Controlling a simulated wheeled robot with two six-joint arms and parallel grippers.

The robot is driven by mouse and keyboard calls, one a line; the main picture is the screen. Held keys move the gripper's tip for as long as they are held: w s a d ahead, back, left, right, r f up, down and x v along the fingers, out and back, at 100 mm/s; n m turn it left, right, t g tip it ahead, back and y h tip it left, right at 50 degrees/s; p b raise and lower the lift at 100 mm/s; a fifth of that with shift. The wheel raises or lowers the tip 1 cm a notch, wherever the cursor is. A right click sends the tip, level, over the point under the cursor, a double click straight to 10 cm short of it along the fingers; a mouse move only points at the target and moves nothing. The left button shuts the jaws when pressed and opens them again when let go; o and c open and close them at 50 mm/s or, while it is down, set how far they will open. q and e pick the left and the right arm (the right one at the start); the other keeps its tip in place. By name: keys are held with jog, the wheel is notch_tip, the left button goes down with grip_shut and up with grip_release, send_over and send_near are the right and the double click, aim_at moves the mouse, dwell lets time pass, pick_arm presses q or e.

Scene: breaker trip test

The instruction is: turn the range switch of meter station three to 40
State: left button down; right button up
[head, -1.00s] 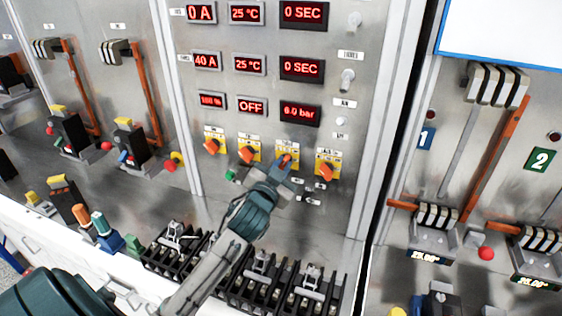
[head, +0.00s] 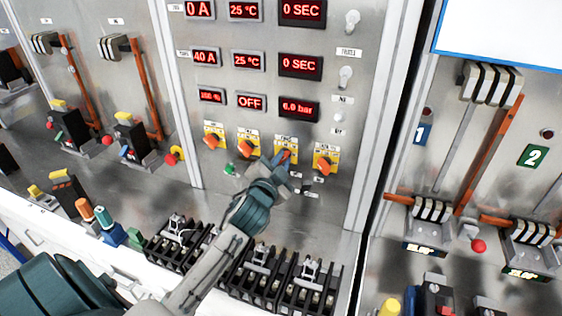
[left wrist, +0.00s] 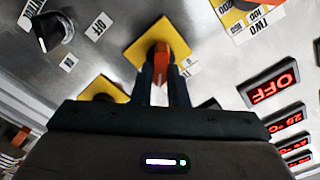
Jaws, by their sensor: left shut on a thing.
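A row of orange range switches on yellow plates sits low on the meter panel. My left gripper (head: 281,163) is shut on the third orange switch from the left (head: 287,154), on its yellow plate (head: 291,143). In the left wrist view the orange knob (left wrist: 165,62) stands between the two dark fingers (left wrist: 165,88), and its yellow plate (left wrist: 152,40) lies behind it. The plate's markings are too small or covered to read. The other switches are the first (head: 211,140), second (head: 246,148) and fourth (head: 323,163). My right gripper is not in view.
Red displays sit above, including one reading 40 A (head: 205,57) and one reading OFF (head: 251,102). Black terminal blocks (head: 263,270) stand on the ledge below my left arm. Lever stations flank the panel; colored knobs (head: 103,217) stand at lower left.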

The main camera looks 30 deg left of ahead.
pick_arm(q)
jog(key=c, duration=1.4)
grip_release()
jog(key=shift+c, duration=0.2)
jog(key=shift+s+d+f, duration=0.1)
jog(key=shift+s, duration=0.2)
jog(key=b+v, duration=0.4)
jog(key=v, duration=0.6)
jog(key=shift+s, duration=0.15)
